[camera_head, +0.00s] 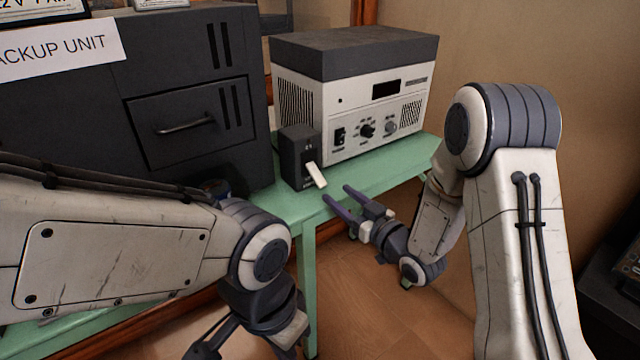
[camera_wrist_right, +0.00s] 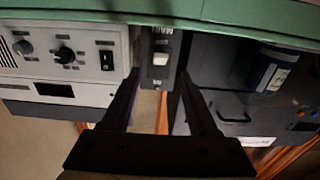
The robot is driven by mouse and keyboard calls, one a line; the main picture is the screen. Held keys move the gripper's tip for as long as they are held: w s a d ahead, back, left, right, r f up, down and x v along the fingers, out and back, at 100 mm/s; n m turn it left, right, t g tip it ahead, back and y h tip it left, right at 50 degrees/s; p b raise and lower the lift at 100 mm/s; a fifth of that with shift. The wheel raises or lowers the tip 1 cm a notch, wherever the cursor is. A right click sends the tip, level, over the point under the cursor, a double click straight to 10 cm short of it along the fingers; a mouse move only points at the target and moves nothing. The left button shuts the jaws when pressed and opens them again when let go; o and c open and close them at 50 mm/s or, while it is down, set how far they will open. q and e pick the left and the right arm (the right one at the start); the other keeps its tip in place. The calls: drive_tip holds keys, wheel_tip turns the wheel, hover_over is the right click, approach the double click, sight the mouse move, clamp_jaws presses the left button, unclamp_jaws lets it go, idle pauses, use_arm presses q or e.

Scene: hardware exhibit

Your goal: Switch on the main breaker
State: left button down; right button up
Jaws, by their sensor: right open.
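The main breaker is a small dark box (camera_head: 297,160) on the green table, with a white lever (camera_head: 316,175) that slants down and outward from its front. In the right wrist view, which is upside down, the breaker's marked face (camera_wrist_right: 160,37) and the lever (camera_wrist_right: 160,58) show between the finger lines. My right gripper (camera_head: 337,194) is open and empty, just right of and below the lever, apart from it. Its fingers (camera_wrist_right: 159,76) point toward the breaker. My left gripper (camera_head: 250,335) is low at the bottom edge, partly cut off, and its opening is unclear.
A white and grey power unit (camera_head: 375,110) with knobs and a switch stands right behind the breaker. A dark cabinet (camera_head: 190,110) with a drawer handle and a "BACKUP UNIT" sign (camera_head: 60,50) stands to the left. The green table's front edge (camera_head: 395,178) is near my right gripper.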

sight(321, 181)
drive_tip(key=x, duration=0.8)
drive_tip(key=shift+w+a, duration=0.1)
drive_tip(key=shift+w, duration=0.05)
clamp_jaws()
idle(1.1)
